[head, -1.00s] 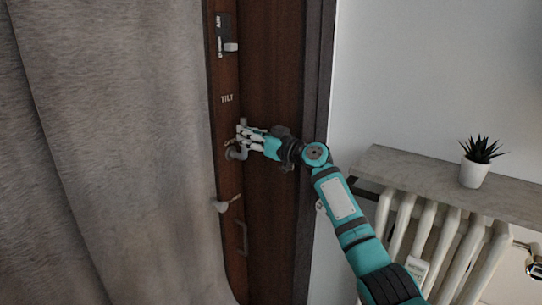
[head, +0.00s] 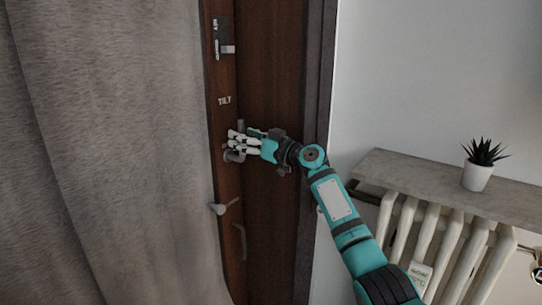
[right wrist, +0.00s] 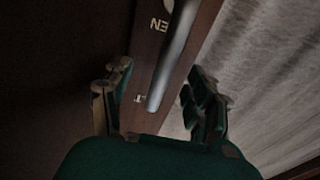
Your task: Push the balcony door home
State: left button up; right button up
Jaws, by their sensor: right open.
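The balcony door (head: 226,178) is dark brown wood. Its narrow edge strip carries the word TILT and several grey fittings, and the curtain covers its left side. How far it stands from the frame is hard to tell. My right gripper (head: 234,146) is at the grey handle (head: 240,126) in the middle of the strip. In the right wrist view, my gripper (right wrist: 160,102) is open, with a finger on each side of the grey handle bar (right wrist: 174,55). Contact cannot be made out. My left gripper is not in view.
A grey curtain (head: 110,150) hangs at the left, close beside the door strip. A dark door frame (head: 316,80) stands at the right. Beyond it are a white radiator (head: 432,222), a stone shelf (head: 420,175) and a potted plant (head: 477,178).

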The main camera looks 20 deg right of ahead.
dwell(0.3)
jog(key=v, duration=1)
jog(key=shift+b, duration=0.35)
jog(key=shift+f, duration=0.1)
dwell(0.3)
